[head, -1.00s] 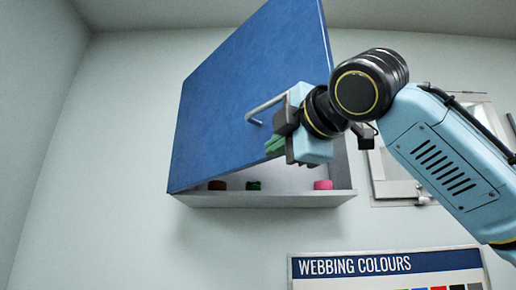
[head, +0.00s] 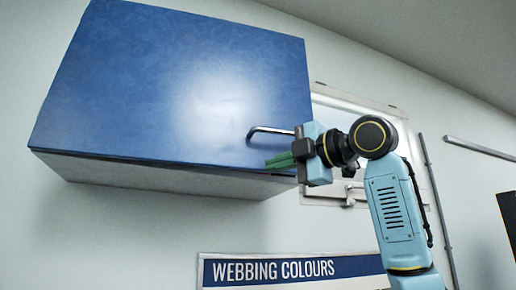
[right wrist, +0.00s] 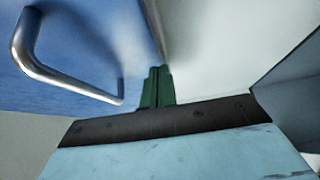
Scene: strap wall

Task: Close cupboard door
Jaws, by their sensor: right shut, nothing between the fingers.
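The blue cupboard door (head: 170,85) fills the front of the wall cupboard in the head view. It looks shut or nearly shut; I cannot tell whether a thin gap is left. Its silver bar handle (head: 268,130) is near the lower right corner and also shows in the right wrist view (right wrist: 62,80). The cupboard's grey underside (head: 160,176) shows below. My right gripper (head: 280,161) is at the door's lower right edge, just below the handle, its green fingers shut and empty. In the right wrist view the fingers (right wrist: 156,87) are at the door's edge. My left gripper is out of view.
A framed panel (head: 400,115) hangs on the wall to the right, behind my right arm. A "WEBBING COLOURS" sign (head: 290,270) is on the wall below the cupboard. Clear wall lies left of the cupboard.

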